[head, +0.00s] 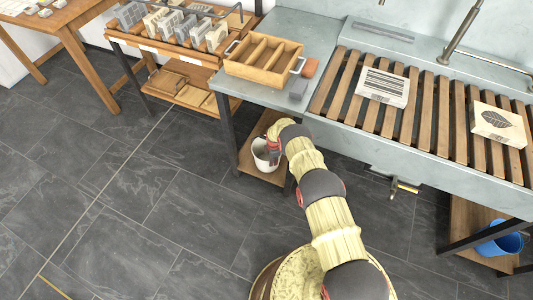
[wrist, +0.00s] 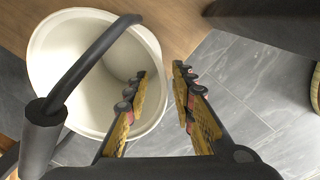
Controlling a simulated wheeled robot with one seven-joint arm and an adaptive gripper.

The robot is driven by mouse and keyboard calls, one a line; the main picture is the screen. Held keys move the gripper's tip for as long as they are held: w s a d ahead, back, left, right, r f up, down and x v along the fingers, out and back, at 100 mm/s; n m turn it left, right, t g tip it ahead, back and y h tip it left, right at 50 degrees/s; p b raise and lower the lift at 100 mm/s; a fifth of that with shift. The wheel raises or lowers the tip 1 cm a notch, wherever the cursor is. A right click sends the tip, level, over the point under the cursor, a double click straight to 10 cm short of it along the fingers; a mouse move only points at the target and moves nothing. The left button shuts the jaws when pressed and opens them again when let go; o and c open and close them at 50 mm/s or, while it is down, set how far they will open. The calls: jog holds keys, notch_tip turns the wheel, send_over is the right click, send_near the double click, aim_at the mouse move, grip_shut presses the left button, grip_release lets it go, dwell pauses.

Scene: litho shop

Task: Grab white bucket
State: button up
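The white bucket (head: 262,153) stands on the low wooden shelf under the grey table, near its front edge. In the wrist view the bucket (wrist: 52,62) fills the upper left, its mouth facing the camera, with a dark handle (wrist: 95,62) and a dark grip crossing it. My gripper (wrist: 160,72) has its two fingers apart. The left finger overlaps the bucket's mouth and right rim in the picture; the right finger is outside, over the floor. I cannot tell whether either finger touches the rim. In the head view my arm partly covers the bucket and the gripper.
A wooden divided tray (head: 262,62) sits on the grey table (head: 290,28) above the shelf (head: 258,176). A slatted sink (head: 350,110) holds printed blocks to the right. A blue bucket (head: 498,240) stands on a low shelf at far right. Floor in front is clear.

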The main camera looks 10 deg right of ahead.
jog(key=f+b, duration=0.1)
jog(key=f, duration=0.1)
jog(key=f+b, duration=0.1)
jog(key=f, duration=0.1)
jog(key=f+b, duration=0.1)
jog(key=f, duration=0.2)
jog(key=shift+w+a+f+b, duration=0.1)
jog(key=shift+w+a+b, duration=0.2)
jog(key=shift+a+b, duration=0.1)
grip_shut()
jog(key=shift+w, duration=0.1)
dwell(0.4)
